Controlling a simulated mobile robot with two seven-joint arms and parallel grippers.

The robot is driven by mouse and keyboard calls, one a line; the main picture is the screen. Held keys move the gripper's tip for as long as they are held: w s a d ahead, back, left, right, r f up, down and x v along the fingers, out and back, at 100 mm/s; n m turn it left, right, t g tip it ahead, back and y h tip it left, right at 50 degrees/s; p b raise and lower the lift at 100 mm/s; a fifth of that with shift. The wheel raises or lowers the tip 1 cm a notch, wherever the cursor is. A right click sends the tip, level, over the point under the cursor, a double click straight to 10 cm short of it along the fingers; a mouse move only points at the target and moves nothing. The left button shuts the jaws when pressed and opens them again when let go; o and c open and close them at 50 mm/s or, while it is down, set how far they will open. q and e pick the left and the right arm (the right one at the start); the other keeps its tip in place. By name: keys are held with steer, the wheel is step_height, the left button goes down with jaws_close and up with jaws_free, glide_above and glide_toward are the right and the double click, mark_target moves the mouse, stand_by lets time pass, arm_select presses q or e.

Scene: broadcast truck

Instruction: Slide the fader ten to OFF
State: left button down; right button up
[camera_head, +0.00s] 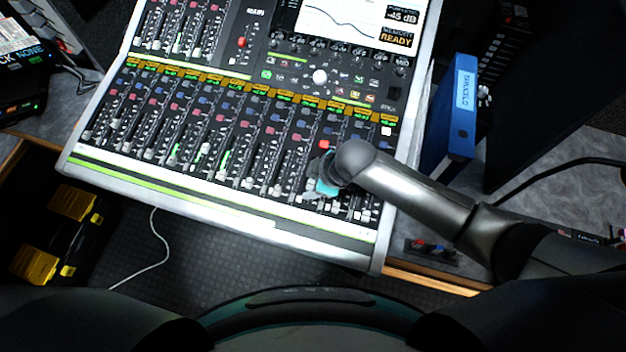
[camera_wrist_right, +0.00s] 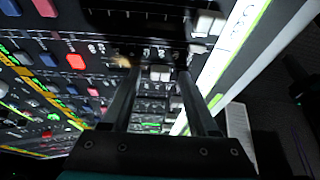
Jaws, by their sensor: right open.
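The mixing console (camera_head: 215,201) fills the upper middle of the head view, with a row of fader strips along its near part. My right gripper (camera_head: 318,190) is over the right end of this row and hides part of the strips there. In the right wrist view my right gripper (camera_wrist_right: 160,76) is open, its two fingers pointing down at the panel. Small light fader caps (camera_wrist_right: 159,73) show between the fingers; I cannot tell whether the fingers touch them. I cannot read which strip is fader ten. My left gripper is out of view.
A blue binder (camera_head: 451,125) stands to the right of the console. The console screen (camera_head: 345,18) is at the top. A white cable (camera_head: 153,250) lies on the floor in front.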

jaws_close()
stand_by(0.4)
steer(key=shift+s, duration=0.1)
stand_by(0.9)
